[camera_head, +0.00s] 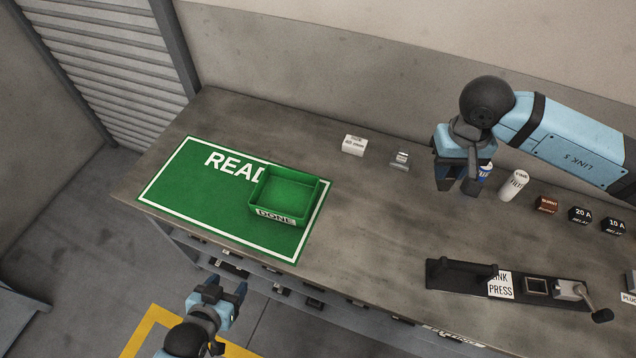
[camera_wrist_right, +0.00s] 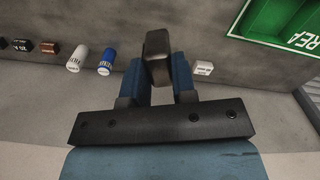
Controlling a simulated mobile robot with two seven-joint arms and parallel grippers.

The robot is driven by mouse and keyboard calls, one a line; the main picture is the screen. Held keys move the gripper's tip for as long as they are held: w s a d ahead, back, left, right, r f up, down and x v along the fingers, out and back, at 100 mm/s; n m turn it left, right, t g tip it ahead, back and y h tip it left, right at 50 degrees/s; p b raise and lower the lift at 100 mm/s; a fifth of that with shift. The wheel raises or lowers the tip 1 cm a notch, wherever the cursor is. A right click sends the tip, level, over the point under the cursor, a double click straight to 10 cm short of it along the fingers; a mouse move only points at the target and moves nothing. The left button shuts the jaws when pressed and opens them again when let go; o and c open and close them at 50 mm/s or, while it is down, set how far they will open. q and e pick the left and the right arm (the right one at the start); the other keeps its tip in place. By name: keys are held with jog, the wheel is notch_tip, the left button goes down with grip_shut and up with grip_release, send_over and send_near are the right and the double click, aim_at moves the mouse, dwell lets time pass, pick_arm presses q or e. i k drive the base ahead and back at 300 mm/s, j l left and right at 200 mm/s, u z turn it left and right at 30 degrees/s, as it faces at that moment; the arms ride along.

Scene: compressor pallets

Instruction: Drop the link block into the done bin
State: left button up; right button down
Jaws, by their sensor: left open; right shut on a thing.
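The green done bin (camera_head: 289,188), labelled DONE, stands empty on the right part of a green mat on the workbench. My right gripper (camera_head: 458,178) is above the bench, to the right of the bin and clear of it. It is shut on a dark block, seen between its fingers in the right wrist view (camera_wrist_right: 157,58), which I take to be the link block. Its label is not visible. My left gripper (camera_head: 224,289) is open and empty, low in front of the bench edge.
The green mat (camera_head: 185,180) also shows in the right wrist view (camera_wrist_right: 275,14). A white box (camera_head: 354,145) and a small metallic piece (camera_head: 400,160) lie between bin and right gripper. A white cylinder (camera_head: 513,185), relay blocks (camera_head: 580,215) and a press (camera_head: 462,276) stand to the right.

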aim_at(292, 199)
jog(key=u, duration=0.3)
jog(key=i+j+z, duration=0.1)
jog(key=j, duration=0.25)
jog(key=i+j+z, duration=0.1)
jog(key=j, duration=0.25)
jog(key=i+j+z, duration=0.1)
jog(key=j, duration=0.3)
jog(key=i+j+z, duration=0.1)
jog(key=j, duration=0.25)
jog(key=i+j+z, duration=0.1)
jog(key=j, duration=0.3)
jog(key=i, duration=0.05)
